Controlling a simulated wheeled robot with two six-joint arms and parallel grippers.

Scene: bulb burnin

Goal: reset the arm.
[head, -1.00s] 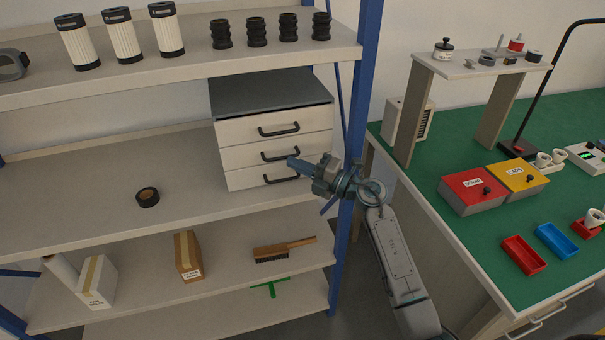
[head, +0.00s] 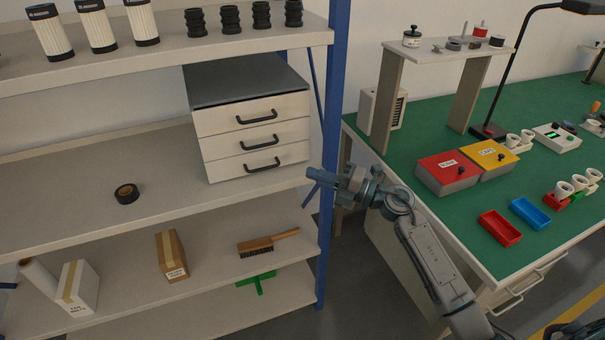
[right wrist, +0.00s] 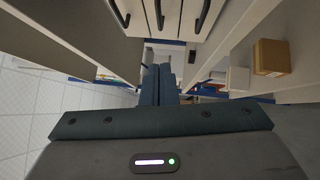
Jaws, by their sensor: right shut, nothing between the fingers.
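My right gripper (head: 312,180) is in the middle of the head view, in front of the blue shelf post and just right of the drawer unit (head: 254,135). Its fingers point left and are shut with nothing between them. In the right wrist view the closed fingers (right wrist: 159,82) point away from the camera, below the drawer handles at the top. My right arm comes up from the lower right between the shelf and the workbench. My left gripper is not in view.
The shelf's blue post (head: 334,120) stands right behind the gripper. The green workbench (head: 440,215) on the right holds a red box (head: 447,172), a yellow box (head: 487,157) and small trays. A tape roll (head: 126,194) and a brush (head: 268,243) lie on the shelves. Floor shows between shelf and bench.

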